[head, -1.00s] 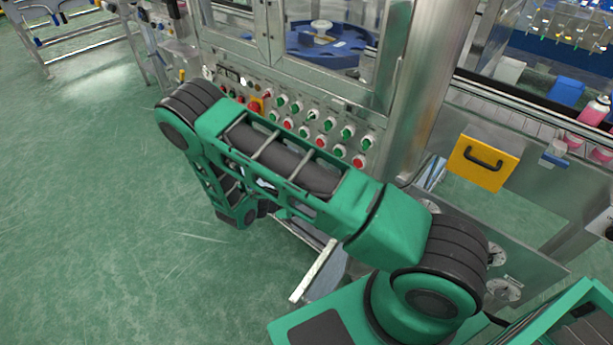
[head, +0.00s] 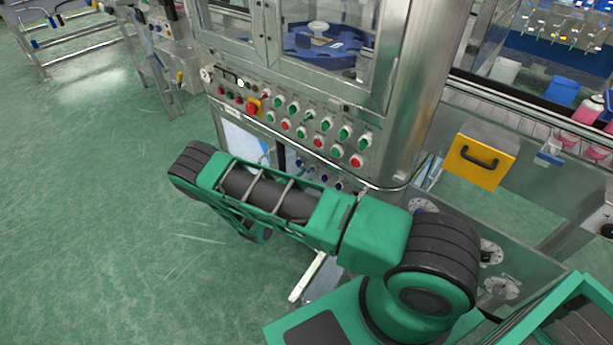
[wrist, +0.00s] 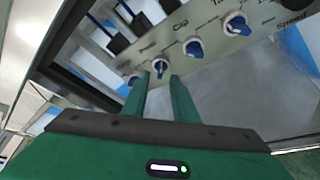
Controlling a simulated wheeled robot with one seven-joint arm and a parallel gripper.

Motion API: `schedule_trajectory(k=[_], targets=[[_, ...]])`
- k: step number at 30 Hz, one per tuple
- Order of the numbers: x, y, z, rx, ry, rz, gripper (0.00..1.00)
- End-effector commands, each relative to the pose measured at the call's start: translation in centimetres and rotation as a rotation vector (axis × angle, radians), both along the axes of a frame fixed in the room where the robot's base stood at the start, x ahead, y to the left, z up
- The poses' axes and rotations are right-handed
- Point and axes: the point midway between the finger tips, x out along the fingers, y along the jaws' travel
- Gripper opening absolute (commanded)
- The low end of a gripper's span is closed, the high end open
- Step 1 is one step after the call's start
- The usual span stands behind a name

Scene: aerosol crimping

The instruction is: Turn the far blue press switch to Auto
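A row of blue-handled rotary switches shows in the wrist view on a tilted grey panel (wrist: 263,22). One blue switch (wrist: 160,68) lies just beyond and between my fingertips. A second blue switch (wrist: 195,48) and a third blue switch (wrist: 236,24) run up to the right, and another blue switch (wrist: 132,80) is partly hidden at left. My gripper (wrist: 159,78) is open, its two green fingers apart and apparently empty. Whether they touch the switch I cannot tell. In the head view the same row (head: 311,171) shows small and dark above my arm; my gripper is hidden there.
A button panel (head: 292,118) with green, red and white knobs is above the blue switches. A steel post (head: 425,85) and a yellow drawer front (head: 480,160) are to the right. The green floor (head: 90,220) at left is clear.

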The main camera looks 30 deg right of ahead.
Motion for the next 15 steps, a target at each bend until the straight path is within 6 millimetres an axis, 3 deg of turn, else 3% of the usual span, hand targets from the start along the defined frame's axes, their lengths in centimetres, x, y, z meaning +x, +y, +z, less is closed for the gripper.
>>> schedule_trajectory(k=[6,15], targets=[[1.5,-1.9,-0.6,-0.001,-0.001,-0.002,0.26],[1.8,-2.4,-0.8,0.001,-0.001,0.000,0.26]])
